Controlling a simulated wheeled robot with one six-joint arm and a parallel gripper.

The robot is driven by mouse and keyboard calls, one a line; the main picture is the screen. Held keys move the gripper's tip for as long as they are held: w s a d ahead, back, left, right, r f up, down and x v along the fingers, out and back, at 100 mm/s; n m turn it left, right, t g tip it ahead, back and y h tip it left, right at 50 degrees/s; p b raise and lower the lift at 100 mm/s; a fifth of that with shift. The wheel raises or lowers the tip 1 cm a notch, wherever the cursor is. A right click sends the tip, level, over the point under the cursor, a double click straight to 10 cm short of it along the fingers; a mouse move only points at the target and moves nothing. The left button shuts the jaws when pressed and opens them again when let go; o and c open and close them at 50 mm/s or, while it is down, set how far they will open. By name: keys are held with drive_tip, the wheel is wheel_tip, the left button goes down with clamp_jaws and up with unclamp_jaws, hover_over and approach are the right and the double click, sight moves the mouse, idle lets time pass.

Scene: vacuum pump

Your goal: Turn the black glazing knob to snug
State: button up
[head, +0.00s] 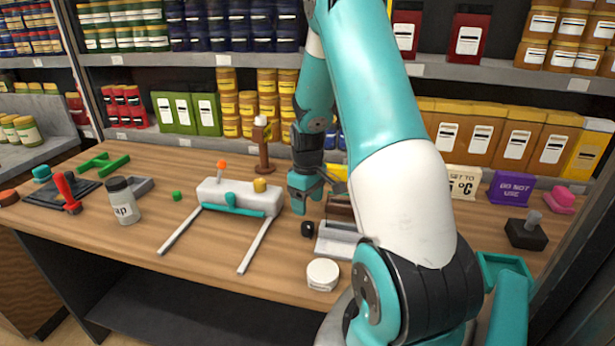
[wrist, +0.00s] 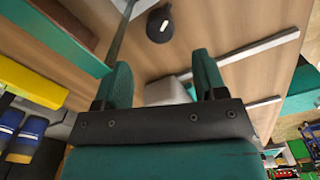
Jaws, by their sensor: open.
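The black knob (head: 308,229) is a small round piece at the left side of a low grey-white unit (head: 338,240). In the wrist view the black knob (wrist: 159,26) shows a short white mark on its face. My gripper (head: 306,192) is above and behind the knob in the head view, apart from it. In the wrist view my gripper (wrist: 163,72) has its two teal fingers spread, with nothing held between them. The knob lies beyond the fingertips. Part of the unit is hidden behind my arm.
Left of the knob is a white block (head: 208,192) with a teal bar and two pale rails (head: 180,233) reaching forward. A round white-lidded jar (head: 322,274) stands in front. A wooden post (head: 262,150) stands behind. Bench is clear between the rails.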

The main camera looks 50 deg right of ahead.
wheel_tip(320, 180, up, 9)
drive_tip(key=shift+r+b, duration=0.15)
drive_tip(key=shift+b, duration=0.3)
idle(0.3)
drive_tip(key=a+r+n+t+y, duration=0.1)
drive_tip(key=a+r+n, duration=0.15)
drive_tip(key=a, duration=0.85)
drive_tip(key=a+r+n+y, duration=0.1)
drive_tip(key=a+r, duration=0.2)
drive_tip(key=a, duration=0.8)
drive_tip(key=s+a+r+n+g+y, duration=0.1)
drive_tip(key=s+a+r+n+y, duration=0.1)
drive_tip(key=s+a, duration=1.2)
drive_tip(key=a+r+n, duration=0.1)
drive_tip(key=a, duration=0.2)
drive_tip(key=shift+s+r, duration=0.2)
drive_tip(key=shift+s, duration=0.15)
